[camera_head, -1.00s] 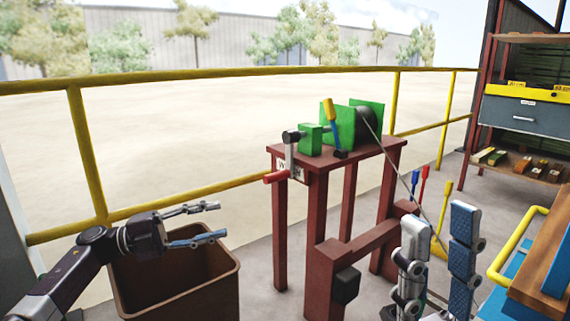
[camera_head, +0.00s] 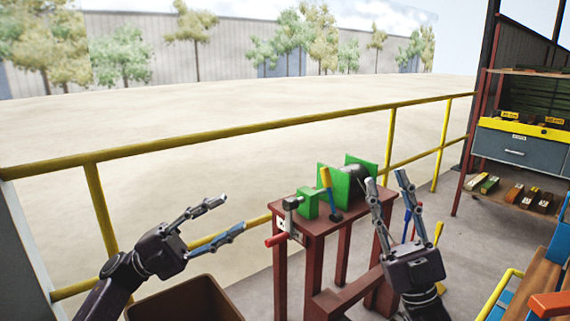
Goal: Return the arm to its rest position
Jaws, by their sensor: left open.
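My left gripper (camera_head: 218,221) is at the left, above a brown open bin. Its two fingers are spread and nothing is between them. My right gripper (camera_head: 388,182) stands in front of the right part of the red winch stand, with its fingers pointing up. Its two fingers are apart and no object shows between them. Neither gripper holds anything that I can see. My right gripper hides part of the stand and the floor behind it.
A red stand (camera_head: 318,226) carries a green winch (camera_head: 343,187) with a red-handled crank (camera_head: 277,240). The brown bin (camera_head: 190,300) is below my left gripper. A yellow railing (camera_head: 250,127) runs behind. A shelf with a grey drawer (camera_head: 514,153) and a wooden bench (camera_head: 530,285) are at right.

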